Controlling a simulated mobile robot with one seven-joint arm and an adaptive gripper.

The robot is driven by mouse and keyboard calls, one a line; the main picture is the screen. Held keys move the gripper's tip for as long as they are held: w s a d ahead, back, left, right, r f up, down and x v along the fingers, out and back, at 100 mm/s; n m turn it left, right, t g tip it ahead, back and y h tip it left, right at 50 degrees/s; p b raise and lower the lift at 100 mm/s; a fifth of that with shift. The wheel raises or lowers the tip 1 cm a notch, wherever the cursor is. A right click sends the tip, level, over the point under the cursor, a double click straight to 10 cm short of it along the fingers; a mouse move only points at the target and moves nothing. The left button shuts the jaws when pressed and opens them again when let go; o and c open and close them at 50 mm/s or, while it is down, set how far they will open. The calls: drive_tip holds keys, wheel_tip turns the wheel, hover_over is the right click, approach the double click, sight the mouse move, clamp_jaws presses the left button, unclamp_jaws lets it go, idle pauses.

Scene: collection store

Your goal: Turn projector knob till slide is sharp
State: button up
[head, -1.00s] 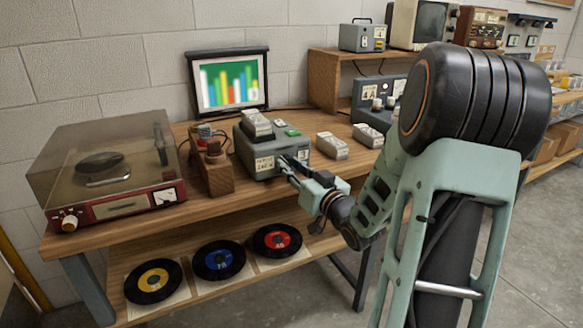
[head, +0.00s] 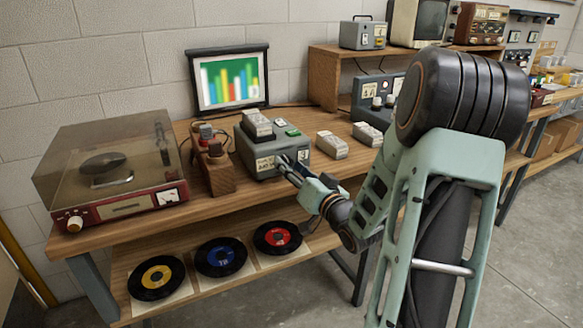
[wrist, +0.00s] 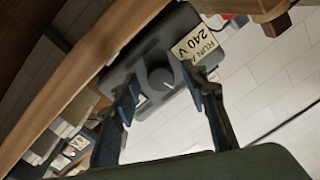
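The projector (head: 258,161) is a grey box on the bench, with a white slide tray on top and a label on its front. Its round dark grey knob (wrist: 160,77) shows in the wrist view beside a "RUN AT 240 V" label; my fingers hide it in the head view. The screen (head: 229,80) behind shows coloured bars with soft, blurred edges. My gripper (head: 286,165) is at the projector's front face. In the wrist view my gripper (wrist: 166,84) is open, one finger on each side of the knob, with visible gaps. Contact is not visible.
A record player (head: 110,170) stands at the left and a wooden block holder (head: 212,170) just left of the projector. White slide boxes (head: 332,145) lie to the right. Records (head: 220,257) lie on the lower shelf. A grey switch unit (head: 377,101) stands behind my arm.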

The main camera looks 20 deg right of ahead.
drive_tip(key=shift+s, duration=0.1)
drive_tip(key=s, duration=0.7)
drive_tip(key=shift+s+d, duration=0.15)
drive_tip(key=shift+d, duration=0.15)
